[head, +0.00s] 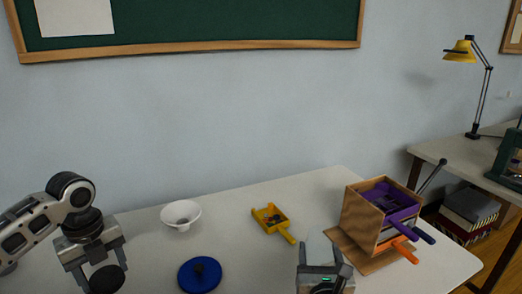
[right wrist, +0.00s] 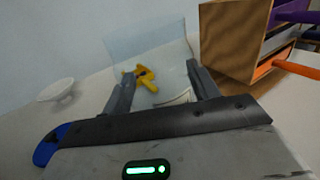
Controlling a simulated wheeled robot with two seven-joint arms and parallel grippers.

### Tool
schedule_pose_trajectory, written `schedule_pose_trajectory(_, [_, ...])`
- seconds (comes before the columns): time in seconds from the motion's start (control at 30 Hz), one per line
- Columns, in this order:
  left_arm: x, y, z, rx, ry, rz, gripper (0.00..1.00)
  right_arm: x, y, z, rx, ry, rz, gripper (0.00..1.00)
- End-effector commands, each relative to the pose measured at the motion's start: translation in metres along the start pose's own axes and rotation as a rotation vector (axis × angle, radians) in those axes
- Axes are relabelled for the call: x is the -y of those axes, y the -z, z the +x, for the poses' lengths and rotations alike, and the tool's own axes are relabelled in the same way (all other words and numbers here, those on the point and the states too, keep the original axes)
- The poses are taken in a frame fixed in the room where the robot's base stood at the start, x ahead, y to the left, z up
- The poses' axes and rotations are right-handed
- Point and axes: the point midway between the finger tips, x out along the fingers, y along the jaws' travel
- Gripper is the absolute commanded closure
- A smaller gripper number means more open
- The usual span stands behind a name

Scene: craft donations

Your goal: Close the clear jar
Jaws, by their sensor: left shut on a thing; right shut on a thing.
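My left gripper (head: 92,262) is at the lower left of the head view, shut on a dark round lid (head: 107,280), which the frame edge partly cuts off. My right gripper (head: 321,262) is at the bottom centre, shut on the clear jar. The jar is see-through and hard to make out in the head view. In the right wrist view the clear jar (right wrist: 148,42) stands between the two fingers (right wrist: 162,78), with its far wall showing. The dark lid is well to the left of the jar, apart from it.
A blue disc with a black knob (head: 200,275) lies between my grippers. A white bowl (head: 181,214) and a yellow scoop with small pieces (head: 270,218) are behind. A wooden box (head: 364,215) with purple and orange handled things stands right. A lamp (head: 461,52) is farther right.

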Motion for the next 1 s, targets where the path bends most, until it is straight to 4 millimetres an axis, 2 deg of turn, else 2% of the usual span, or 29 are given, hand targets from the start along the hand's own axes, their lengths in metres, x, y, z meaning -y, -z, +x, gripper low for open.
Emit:
schedule_pose_trajectory(0.17, [0.008,0.018,-0.008,0.001,0.007,-0.295,0.59,0.013,-0.004,-0.019,0.001,-0.002,-0.003,0.81])
schedule_pose_trajectory(0.5, [0.018,0.061,-0.022,-0.005,0.012,-1.008,0.59,0.033,-0.02,-0.062,0.004,-0.024,-0.007,0.81])
schedule_pose_trajectory(1.0, [0.018,0.122,-0.038,-0.005,0.003,-2.031,0.59,0.046,-0.054,-0.124,0.002,-0.096,-0.004,0.81])
